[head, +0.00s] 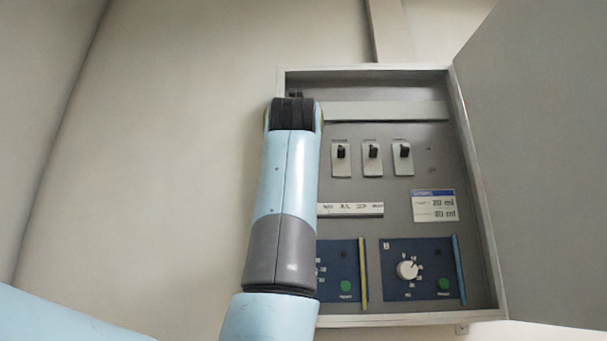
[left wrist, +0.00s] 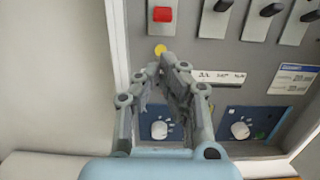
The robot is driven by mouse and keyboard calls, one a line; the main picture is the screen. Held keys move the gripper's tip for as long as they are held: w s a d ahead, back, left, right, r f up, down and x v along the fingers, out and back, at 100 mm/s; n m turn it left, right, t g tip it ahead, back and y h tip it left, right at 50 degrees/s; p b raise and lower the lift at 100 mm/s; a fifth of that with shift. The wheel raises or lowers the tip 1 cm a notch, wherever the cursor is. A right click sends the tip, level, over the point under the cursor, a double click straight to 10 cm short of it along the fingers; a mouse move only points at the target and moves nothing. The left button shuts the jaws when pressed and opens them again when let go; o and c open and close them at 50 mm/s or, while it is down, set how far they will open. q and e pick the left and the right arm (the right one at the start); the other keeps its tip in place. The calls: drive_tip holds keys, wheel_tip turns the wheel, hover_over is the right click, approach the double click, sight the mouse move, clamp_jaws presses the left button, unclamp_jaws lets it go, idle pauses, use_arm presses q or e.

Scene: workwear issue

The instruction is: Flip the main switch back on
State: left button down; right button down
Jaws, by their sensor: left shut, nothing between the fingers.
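A red switch (left wrist: 162,14) on a grey plate shows at the top of the left wrist view. It is likely the main switch; its on or off position I cannot tell. In the head view my arm hides that part of the open panel box (head: 430,90). My left gripper (left wrist: 170,66) is shut and empty, its fingertips below the red switch, close to a yellow round mark (left wrist: 160,50). Whether they touch the panel I cannot tell. In the head view the gripper is hidden behind my arm. My right gripper is not in view.
Three black toggles (head: 372,152) sit in a row right of the red switch. Below are a white label strip (head: 350,210) and blue dial plates, one with a white knob (head: 407,270). The box door (head: 540,150) stands open at the right. Bare wall lies left.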

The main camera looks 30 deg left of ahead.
use_arm(q)
drive_tip(key=shift+w+a, duration=0.1)
drive_tip(key=p+x, duration=0.4)
drive_tip(key=x, duration=0.5)
drive_tip(key=shift+w+a+p, duration=0.15)
drive_tip(key=shift+w+p, duration=0.2)
drive_tip(key=shift+p, duration=0.05)
